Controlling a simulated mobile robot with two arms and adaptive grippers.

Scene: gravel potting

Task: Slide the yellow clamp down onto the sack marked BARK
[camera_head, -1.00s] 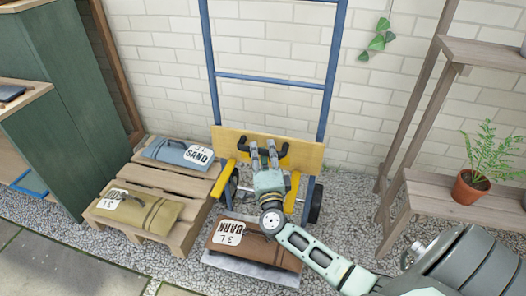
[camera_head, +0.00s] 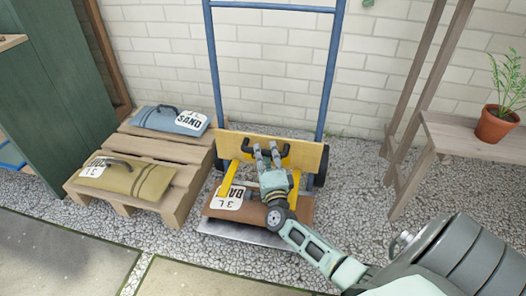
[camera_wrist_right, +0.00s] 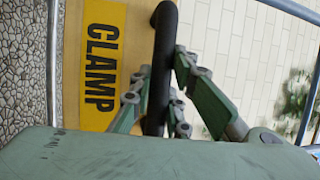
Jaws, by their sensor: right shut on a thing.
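The clamp is a wooden board (camera_head: 303,157) with black handles and two yellow arms (camera_head: 230,180), set across a blue hand truck. The brown BARK sack (camera_head: 285,212) lies on the truck's toe plate below the board. The left yellow arm's lower end overlaps the sack's white label, hiding part of the word; I cannot tell whether it touches. My right gripper (camera_head: 267,151) is shut on a black handle of the clamp. In the right wrist view, its fingers (camera_wrist_right: 160,92) are around the black handle (camera_wrist_right: 166,30), beside a yellow CLAMP label (camera_wrist_right: 103,65). My left gripper is not in view.
A blue SAND sack (camera_head: 168,121) and an olive sack (camera_head: 125,178) lie on a wooden pallet (camera_head: 172,205) at left. The hand truck's blue frame (camera_head: 332,75) rises against the brick wall. A potted fern (camera_head: 494,125) stands on a bench (camera_head: 460,145) at right. Paving lies in front.

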